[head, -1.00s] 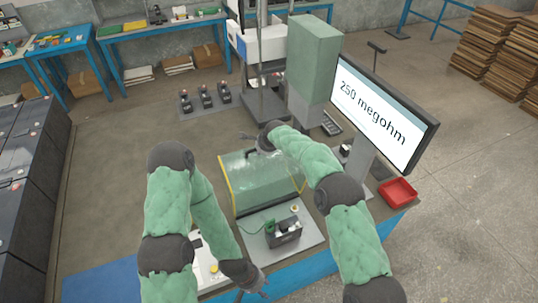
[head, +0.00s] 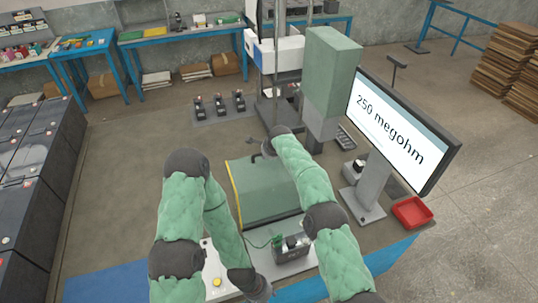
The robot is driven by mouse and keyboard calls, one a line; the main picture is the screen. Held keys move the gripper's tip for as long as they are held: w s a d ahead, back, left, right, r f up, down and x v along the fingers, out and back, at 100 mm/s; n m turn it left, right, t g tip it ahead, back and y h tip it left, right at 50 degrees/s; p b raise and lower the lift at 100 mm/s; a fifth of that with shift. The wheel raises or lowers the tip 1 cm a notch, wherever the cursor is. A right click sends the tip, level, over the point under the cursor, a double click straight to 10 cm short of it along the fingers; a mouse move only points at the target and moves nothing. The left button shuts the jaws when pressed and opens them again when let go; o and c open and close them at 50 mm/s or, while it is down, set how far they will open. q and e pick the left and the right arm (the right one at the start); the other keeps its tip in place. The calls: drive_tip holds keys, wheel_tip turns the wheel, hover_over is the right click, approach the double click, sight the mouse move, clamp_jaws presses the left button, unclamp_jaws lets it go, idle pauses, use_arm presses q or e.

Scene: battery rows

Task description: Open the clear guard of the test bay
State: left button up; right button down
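The test bay (head: 265,195) is a green box in the middle of the bench. A yellow edge strip (head: 236,190) runs down its left side, and a small black handle (head: 257,157) shows at its back top edge. I cannot make out the clear guard's surface or its angle. My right gripper (head: 251,144) is at the back edge of the bay, close to the handle; contact and finger opening are unclear. My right arm covers the bay's right side. My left gripper (head: 262,294) is low at the front, cut by the picture's bottom edge.
A black battery (head: 291,248) with a green lead sits on a grey plate in front of the bay. A monitor (head: 395,130) reading "250 megohm" and a red tray (head: 412,212) stand right. A green column (head: 333,75) rises behind.

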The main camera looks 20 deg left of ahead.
drive_tip(key=shift+w+r, duration=0.2)
drive_tip(key=shift+r, duration=0.2)
drive_tip(key=c, duration=1)
unclamp_jaws()
drive_tip(key=shift+c, duration=0.2)
drive_tip(key=shift+f, duration=0.1)
drive_tip(key=shift+s+f, duration=0.1)
drive_tip(key=shift+f, duration=0.05)
drive_tip(key=v, duration=1.2)
drive_tip(key=shift+s+d+f, duration=0.1)
